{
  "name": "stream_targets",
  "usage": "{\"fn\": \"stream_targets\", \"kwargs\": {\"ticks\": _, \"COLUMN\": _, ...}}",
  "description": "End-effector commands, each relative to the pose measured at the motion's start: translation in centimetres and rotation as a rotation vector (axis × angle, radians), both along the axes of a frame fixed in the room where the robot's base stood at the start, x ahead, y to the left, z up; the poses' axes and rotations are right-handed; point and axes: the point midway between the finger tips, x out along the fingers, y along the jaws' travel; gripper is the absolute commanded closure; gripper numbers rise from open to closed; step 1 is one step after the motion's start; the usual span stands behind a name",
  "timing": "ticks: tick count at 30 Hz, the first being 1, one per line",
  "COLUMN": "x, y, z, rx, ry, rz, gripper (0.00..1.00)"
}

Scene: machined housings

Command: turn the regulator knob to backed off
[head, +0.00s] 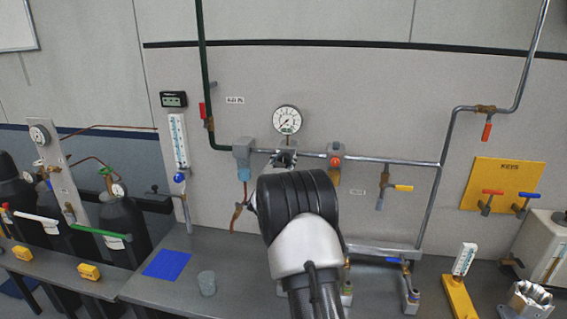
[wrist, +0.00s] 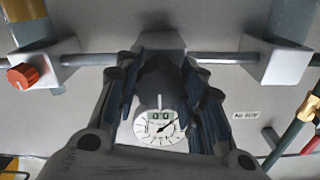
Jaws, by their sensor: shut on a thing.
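The regulator knob (wrist: 160,85) is a dark, rounded knob on a grey regulator body (wrist: 160,42) in the pipe line. My gripper (wrist: 160,70) is shut on the knob, one blue-padded finger on each side. In the head view my gripper (head: 285,158) is at the regulator just below the round white gauge (head: 287,120); my arm hides the knob there. The gauge also shows in the wrist view (wrist: 158,130), partly covered, with a small window that seems to read 0 0.
A red-knobbed fitting (head: 335,161) sits on the pipe to the right, and a grey block (head: 243,150) to the left. A yellow-handled valve (head: 401,188) hangs further right. A grey cup (head: 206,283) and blue mat (head: 167,264) lie on the bench.

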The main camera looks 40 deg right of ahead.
Motion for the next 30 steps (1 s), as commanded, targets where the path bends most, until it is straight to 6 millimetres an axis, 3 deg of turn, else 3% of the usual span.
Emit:
{"fn": "stream_targets", "kwargs": {"ticks": 5, "x": 0.0, "y": 0.0, "z": 0.1, "rx": -0.002, "ry": -0.001, "rz": 0.0, "gripper": 0.88}}
{"fn": "stream_targets", "kwargs": {"ticks": 6, "x": 0.0, "y": 0.0, "z": 0.1, "rx": -0.002, "ry": -0.001, "rz": 0.0, "gripper": 0.63}}
{"fn": "stream_targets", "kwargs": {"ticks": 15, "x": 0.0, "y": 0.0, "z": 0.1, "rx": -0.001, "ry": -0.001, "rz": 0.0, "gripper": 0.43}}
{"fn": "stream_targets", "kwargs": {"ticks": 25, "x": -0.1, "y": 0.1, "z": 0.0, "rx": 0.001, "ry": -0.001, "rz": 0.0, "gripper": 0.43}}
{"fn": "stream_targets", "kwargs": {"ticks": 30, "x": -0.9, "y": 1.3, "z": 0.1, "rx": 0.001, "ry": 0.0, "rz": 0.001, "gripper": 0.43}}
